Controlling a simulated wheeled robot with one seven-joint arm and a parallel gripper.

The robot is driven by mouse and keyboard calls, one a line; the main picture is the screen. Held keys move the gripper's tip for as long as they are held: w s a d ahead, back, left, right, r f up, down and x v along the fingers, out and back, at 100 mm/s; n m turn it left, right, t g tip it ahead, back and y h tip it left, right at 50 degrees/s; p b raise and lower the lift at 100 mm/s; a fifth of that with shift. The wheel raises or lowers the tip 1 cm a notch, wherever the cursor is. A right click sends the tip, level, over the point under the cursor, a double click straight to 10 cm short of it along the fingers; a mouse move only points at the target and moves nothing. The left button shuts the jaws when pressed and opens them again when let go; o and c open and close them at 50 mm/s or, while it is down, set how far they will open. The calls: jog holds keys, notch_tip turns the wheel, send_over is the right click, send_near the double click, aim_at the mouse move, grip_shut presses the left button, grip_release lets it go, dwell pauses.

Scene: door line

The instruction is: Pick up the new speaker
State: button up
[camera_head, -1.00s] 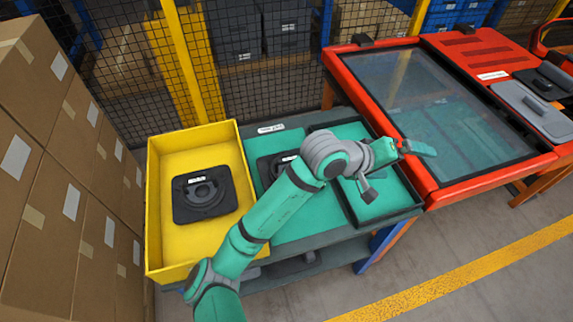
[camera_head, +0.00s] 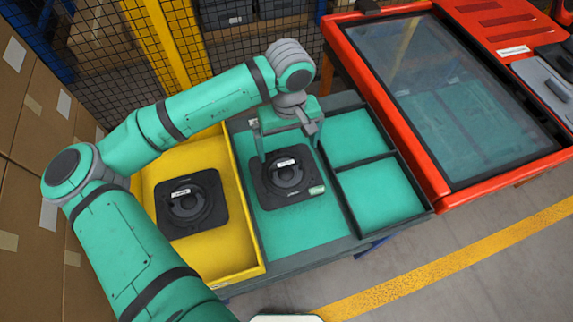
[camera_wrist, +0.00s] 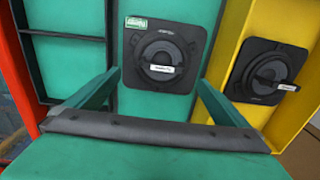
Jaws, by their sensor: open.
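A black square speaker with a round cone and a green label (camera_head: 285,184) lies flat on the green mat of the workbench tray. It also shows in the wrist view (camera_wrist: 170,30), centred between the fingers, with a white tag across its middle. A second black speaker (camera_head: 190,203) without a visible green label lies in the yellow bin (camera_head: 249,245) to the left; it shows at the right of the wrist view (camera_wrist: 265,72). My gripper (camera_head: 290,150) is open and empty, pointing down above the green-labelled speaker. Its two fingers (camera_wrist: 158,78) straddle the speaker's width, apparently still above it.
Two empty green compartments (camera_head: 376,195) with dark dividers lie right of the speaker. A red-framed glass-topped case (camera_head: 455,90) stands farther right. Stacked cardboard boxes (camera_head: 30,200) stand at the left. A mesh fence with a yellow post (camera_head: 165,45) stands behind.

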aim_at(286, 163)
jog(key=f, duration=0.4)
jog(key=shift+s+a+f, duration=0.15)
jog(key=shift+a, duration=0.05)
jog(key=shift+a+f, duration=0.1)
jog(key=shift+f, duration=2.65)
jog(key=shift+w, duration=0.25)
jog(key=shift+c, duration=1.3)
jog(key=shift+s+a, duration=0.1)
jog(key=shift+a, duration=0.1)
jog(key=c, duration=1)
jog(key=shift+d, duration=0.25)
jog(key=c, duration=0.8)
jog(key=shift+r, duration=0.45)
notch_tip(286, 163, up, 2)
jog(key=shift+r, duration=0.15)
jog(key=shift+s+d+r, duration=1.5)
jog(key=shift+s+r, duration=0.3)
jog(key=shift+r, duration=0.75)
jog(key=shift+s+d+r, duration=1.5)
jog(key=shift+s+r, duration=0.3)
jog(key=shift+r, duration=0.8)
jog(key=shift+s+d+r, duration=1.5)
jog(key=shift+s+r, duration=0.3)
jog(key=shift+r, duration=0.75)
